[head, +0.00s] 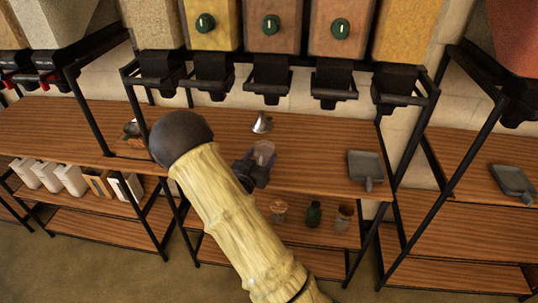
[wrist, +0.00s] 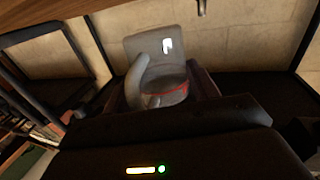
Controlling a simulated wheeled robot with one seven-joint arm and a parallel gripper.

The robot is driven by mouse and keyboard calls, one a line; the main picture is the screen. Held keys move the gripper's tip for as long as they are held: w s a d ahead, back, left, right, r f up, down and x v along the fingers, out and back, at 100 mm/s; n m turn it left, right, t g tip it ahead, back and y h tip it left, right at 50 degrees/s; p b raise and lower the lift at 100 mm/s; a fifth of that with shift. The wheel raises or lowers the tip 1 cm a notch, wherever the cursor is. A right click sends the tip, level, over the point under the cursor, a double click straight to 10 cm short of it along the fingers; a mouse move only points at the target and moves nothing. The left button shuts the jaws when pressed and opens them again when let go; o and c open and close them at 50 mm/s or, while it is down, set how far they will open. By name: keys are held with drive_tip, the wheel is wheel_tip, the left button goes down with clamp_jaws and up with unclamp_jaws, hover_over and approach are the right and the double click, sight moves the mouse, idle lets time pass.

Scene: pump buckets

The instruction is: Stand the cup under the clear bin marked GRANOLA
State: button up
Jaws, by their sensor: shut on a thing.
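A clear, greyish cup with a handle and a red line (wrist: 165,88) sits between the fingers of my gripper (wrist: 162,92) in the wrist view. In the head view the cup (head: 264,152) shows pale violet at the end of my gripper (head: 254,168), above the wooden counter and in front of the dispensers. My gripper is shut on it. Several bins with black spouts hang in a row above the counter. Three have green knobs: a yellow bin (head: 212,28) and two brownish bins (head: 275,28), (head: 340,30). I can read no GRANOLA mark on any bin.
A silver cone-shaped thing (head: 262,123) stands on the counter (head: 320,150) behind the cup. A grey scoop (head: 365,168) lies to the right. Black frame posts (head: 387,150) bound the rack. Jars (head: 314,215) stand on the lower shelf.

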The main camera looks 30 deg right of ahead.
sight(268, 151)
drive_tip(key=shift+w+d+f, duration=0.7)
drive_tip(key=shift+w+d, duration=0.15)
drive_tip(key=shift+d, duration=0.1)
drive_tip(key=shift+w+d+f, duration=0.1)
drive_tip(key=shift+w+d, duration=0.1)
drive_tip(key=shift+d, duration=0.05)
drive_tip(key=shift+w+d+f+p, duration=0.35)
drive_tip(key=shift+w+d+f, duration=0.75)
drive_tip(key=shift+d, duration=0.1)
drive_tip(key=shift+d+f, duration=0.1)
drive_tip(key=shift+f, duration=0.1)
drive_tip(key=shift+f, duration=0.15)
drive_tip(key=o, duration=1.1)
drive_tip(key=shift+c, duration=0.2)
